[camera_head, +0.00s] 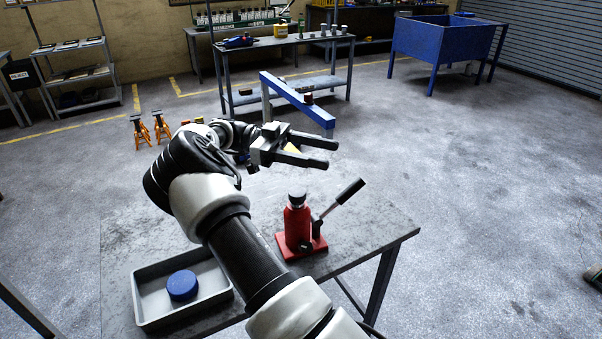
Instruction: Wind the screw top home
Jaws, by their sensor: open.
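A red bottle jack (298,226) stands upright on the grey workbench near its right edge. Its dark screw top (297,198) sits at the upper end of the body. A pump lever with a black grip (350,191) slants up to the right from the jack. My gripper (318,151) is open and empty, its two dark fingers pointing right. In the picture it appears above the jack and apart from it; the exact distance is hard to tell. My arm hides part of the bench to the left of the jack.
A grey tray (143,308) holding a blue round cap (183,285) lies at the bench's front left. The bench (130,235) is otherwise largely clear. Beyond it are a blue beam (297,98), orange jack stands (160,127), a rear worktable (285,43) and a blue bin (440,40).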

